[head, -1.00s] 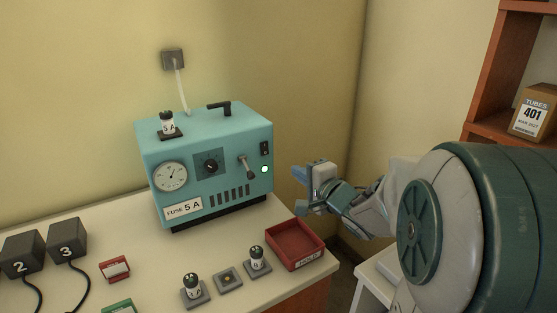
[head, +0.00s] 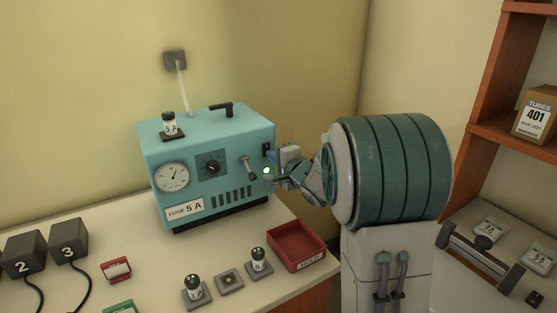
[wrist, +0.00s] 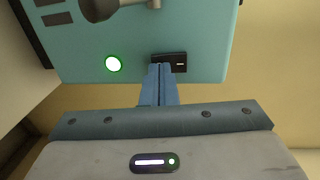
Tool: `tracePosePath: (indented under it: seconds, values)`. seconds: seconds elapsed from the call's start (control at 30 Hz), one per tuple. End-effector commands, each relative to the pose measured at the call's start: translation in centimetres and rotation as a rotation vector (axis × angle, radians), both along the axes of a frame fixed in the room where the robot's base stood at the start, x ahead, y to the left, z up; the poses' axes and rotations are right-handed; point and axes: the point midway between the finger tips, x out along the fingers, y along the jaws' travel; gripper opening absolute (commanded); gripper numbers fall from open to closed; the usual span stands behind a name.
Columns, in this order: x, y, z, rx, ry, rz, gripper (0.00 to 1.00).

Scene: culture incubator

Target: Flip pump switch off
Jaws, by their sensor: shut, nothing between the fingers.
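The pump is a teal box (head: 225,135) on the bench with a dial gauge, a knob, a lever and a "FUSE 5 A" label. Its small black rocker switch (head: 266,148) is at the right end of the front face. My gripper (head: 275,158) is shut and empty at the pump's right front. In the wrist view its blue fingertips (wrist: 160,68) overlap the switch's edge; I cannot tell whether they touch it.
A lever (head: 248,167) sticks out of the front left of the switch. A red tray (head: 297,262) stands below at the bench's right edge. Several fuses on small bases and black boxes (head: 68,241) are on the bench. Shelves (head: 490,130) stand at right.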

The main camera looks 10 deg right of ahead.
Motion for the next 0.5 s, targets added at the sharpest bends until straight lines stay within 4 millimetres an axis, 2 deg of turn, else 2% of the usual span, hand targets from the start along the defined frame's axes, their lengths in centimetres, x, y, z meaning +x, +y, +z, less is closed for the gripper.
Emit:
tracePosePath:
  seconds: [0.3, 0.5]
  values:
    - [0.04, 0.00, -0.02, 0.000, -0.001, 0.000, 0.00]
    - [0.35, 0.14, -0.74, 0.013, -0.041, 0.002, 0.00]
